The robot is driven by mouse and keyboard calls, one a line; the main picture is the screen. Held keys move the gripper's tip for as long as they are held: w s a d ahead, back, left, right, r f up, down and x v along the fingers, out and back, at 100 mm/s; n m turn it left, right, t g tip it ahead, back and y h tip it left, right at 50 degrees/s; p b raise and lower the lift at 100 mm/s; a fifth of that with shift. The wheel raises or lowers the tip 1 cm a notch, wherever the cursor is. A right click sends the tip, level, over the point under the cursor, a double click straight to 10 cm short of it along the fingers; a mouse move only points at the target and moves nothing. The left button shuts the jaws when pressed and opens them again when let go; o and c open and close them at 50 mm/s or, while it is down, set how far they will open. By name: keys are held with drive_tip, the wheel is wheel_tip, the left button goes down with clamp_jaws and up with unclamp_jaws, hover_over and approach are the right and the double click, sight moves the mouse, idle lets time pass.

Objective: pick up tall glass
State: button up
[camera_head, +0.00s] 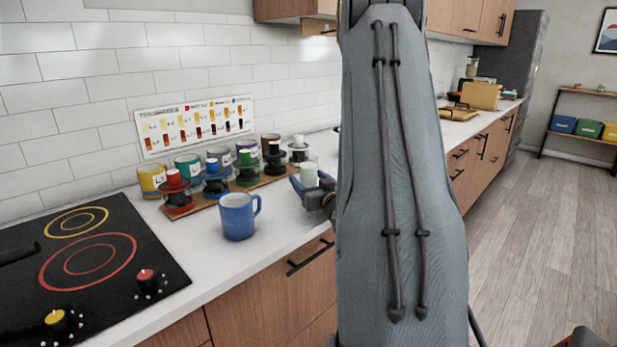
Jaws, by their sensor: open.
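A pale, whitish-green cylinder (309,174), which looks like the glass, stands upright on the counter at the middle of the head view. My gripper (311,186) is low over the counter, with its dark blue-grey fingers open on either side of the glass. The fingers hide the lower part of the glass. I cannot tell whether they touch it. My arm covers the counter just right of it.
A blue mug (238,216) stands to the left, nearer the front edge. A wooden board (203,211) with several coloured cups and stands lies behind it. A black cooktop (92,262) is at the far left. A colour chart (195,126) leans on the tiled wall.

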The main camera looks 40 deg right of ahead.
drive_tip(key=shift+w, duration=0.15)
drive_tip(key=c, duration=1.3)
drive_tip(key=shift+o, duration=0.2)
drive_tip(key=shift+r, duration=0.2)
